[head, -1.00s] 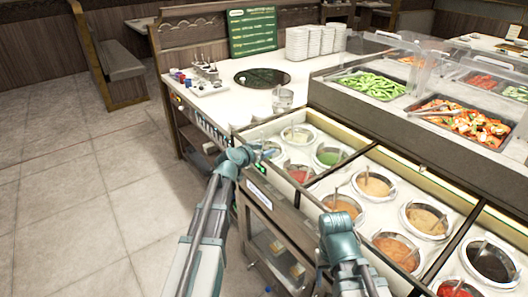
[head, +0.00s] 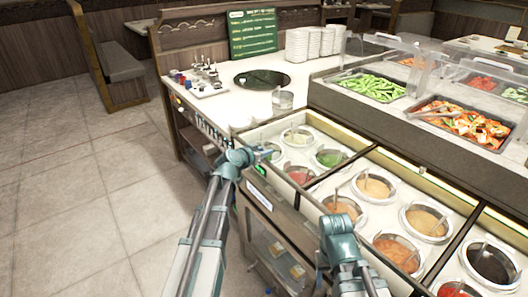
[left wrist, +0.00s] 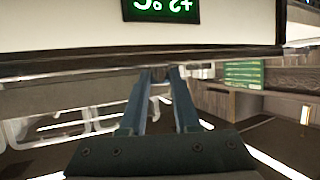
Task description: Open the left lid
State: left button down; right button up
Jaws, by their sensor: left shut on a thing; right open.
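The sauce counter has glazed sections with dark frame bars. Its left section covers a few wells, among them a green sauce (head: 328,157) and a red sauce (head: 300,176). The left lid (head: 345,163) appears as a clear cover with a dark frame over these wells. My left gripper (head: 266,156) is at the front left corner of this section, by a small green display (head: 264,169). In the left wrist view its fingers (left wrist: 160,76) close on a thin greyish part under the counter edge; the contact is partly hidden. My right gripper (head: 338,222) is in front of the middle section, its fingertips hidden.
The middle section holds several sauce wells (head: 425,220). A raised food bar with green vegetables (head: 368,85) stands behind. Stacked white plates (head: 310,42) and a metal cup (head: 283,99) are on the far counter. Floor (head: 80,200) to the left is clear.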

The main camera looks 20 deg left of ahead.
aim_at(283, 148)
dwell(0.8)
pick_arm(q)
jog(key=w+d, duration=0.4)
jog(key=w, duration=0.1)
jog(key=w+d, duration=0.1)
jog(key=w, duration=0.1)
jog(key=shift+w+d, duration=0.3)
jog(key=shift+d, duration=0.1)
jog(key=c, duration=0.6)
grip_release()
jog(key=shift+c, duration=0.2)
jog(key=shift+s, duration=0.1)
jog(key=p+v, duration=0.5)
jog(key=v, duration=0.8)
jog(key=shift+s+r, duration=0.25)
jog(key=shift+a, duration=0.1)
